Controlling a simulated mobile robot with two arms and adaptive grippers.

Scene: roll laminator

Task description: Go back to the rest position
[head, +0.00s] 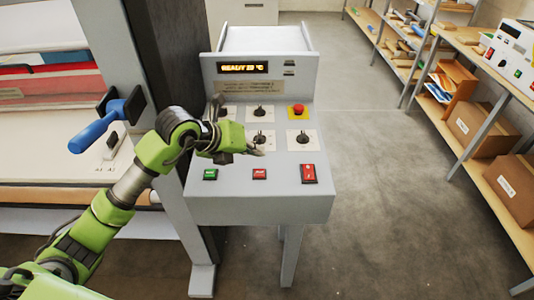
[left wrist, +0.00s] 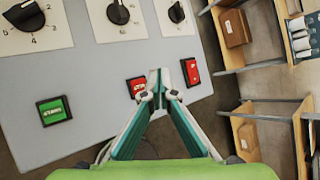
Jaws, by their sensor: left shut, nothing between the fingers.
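My left gripper (head: 258,151) is shut and empty above the grey control panel (head: 228,208), near the lower middle knob (head: 260,137). In the left wrist view its closed fingertips (left wrist: 160,88) appear between the red button (left wrist: 136,86) and the red rocker switch (left wrist: 192,70). I cannot tell whether the tips touch the panel. The green button (head: 210,174) is at the panel's lower left. The display (head: 242,68) reads "READY 20 °C". My right gripper is in neither view.
The laminator's upright post (head: 118,60) and blue-handled lever (head: 96,130) stand left of the panel. A red emergency button (head: 298,110) is at the panel's upper right. Shelves with cardboard boxes (head: 478,126) line the right side. The floor (head: 370,200) between is clear.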

